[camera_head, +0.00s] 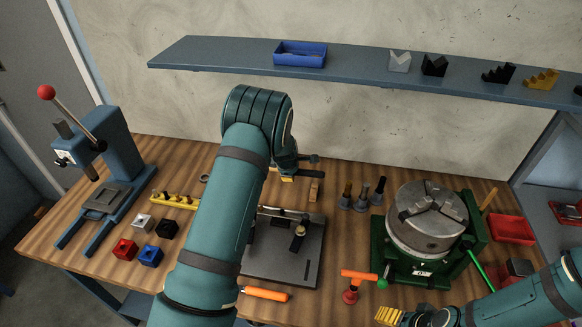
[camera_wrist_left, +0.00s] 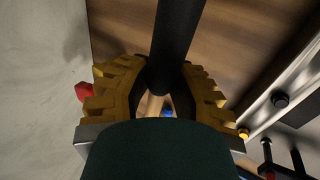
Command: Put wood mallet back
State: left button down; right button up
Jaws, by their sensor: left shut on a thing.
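My left gripper (camera_head: 290,178) is at the back of the bench, mostly hidden behind my left arm in the head view. In the left wrist view its yellow stepped fingers (camera_wrist_left: 165,88) are shut on a dark round handle (camera_wrist_left: 178,38). I cannot tell from the handle alone whether it belongs to the wood mallet. A small brown wooden piece (camera_head: 314,190) shows just right of the left gripper; whether it is joined to the handle is unclear. My right gripper (camera_head: 388,315) is at the lower right edge of the head view, its finger opening unclear.
A green-based chuck (camera_head: 428,222) stands right of centre, with dark-topped tools (camera_head: 362,194) beside it. A grey plate fixture (camera_head: 282,262) lies below the left gripper. An orange-handled tool (camera_head: 265,294) and an orange T-shaped tool (camera_head: 358,275) lie in front. A shelf (camera_head: 215,58) runs above; a press (camera_head: 105,160) stands left.

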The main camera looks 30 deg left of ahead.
pick_arm(q)
jog(key=shift+s+f, duration=0.1)
jog(key=shift+f, duration=0.3)
pick_arm(e)
jog(key=shift+s, duration=0.1)
pick_arm(q)
jog(key=shift+f, duration=0.75)
pick_arm(e)
jog(key=shift+f, duration=0.1)
pick_arm(q)
jog(key=shift+f+b, duration=0.65)
jog(key=shift+f, duration=0.4)
pick_arm(e)
jog(key=shift+f, duration=0.55)
pick_arm(q)
jog(key=shift+r, duration=0.2)
jog(key=shift+s+f+b, duration=0.15)
jog(key=shift+f+b, duration=0.95)
jog(key=shift+f, duration=0.05)
pick_arm(e)
jog(key=shift+f, duration=1.1)
pick_arm(q)
jog(key=c, duration=0.8)
grip_release()
pick_arm(e)
jog(key=shift+s, duration=0.1)
